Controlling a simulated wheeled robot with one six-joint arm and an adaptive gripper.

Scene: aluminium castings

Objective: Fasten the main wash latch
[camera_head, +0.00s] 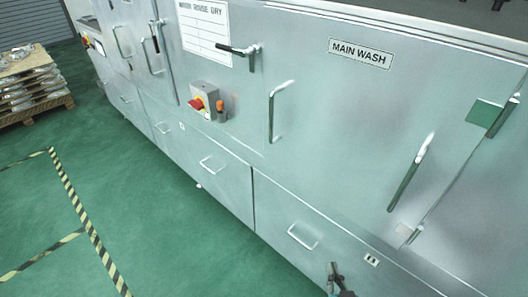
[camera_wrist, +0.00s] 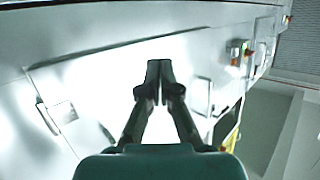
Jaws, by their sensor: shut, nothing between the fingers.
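The label "MAIN WASH" (camera_head: 360,53) is on a large grey metal panel. A lever latch with a black grip (camera_head: 238,50) sits to the label's left, its grip pointing left, roughly level. I cannot tell for sure that it belongs to the main wash door. A vertical bar handle (camera_head: 272,115) is below it, and a longer slanted handle (camera_head: 410,175) is on the right. My gripper (camera_head: 335,280) is at the bottom edge of the head view, low in front of the machine, away from these. In the wrist view my gripper (camera_wrist: 158,70) has its fingertips together, empty.
Drawers with pull handles (camera_head: 303,237) run along the bottom. A pallet of castings (camera_head: 30,80) stands at far left. Green floor (camera_head: 150,230) with striped tape lies clear in front.

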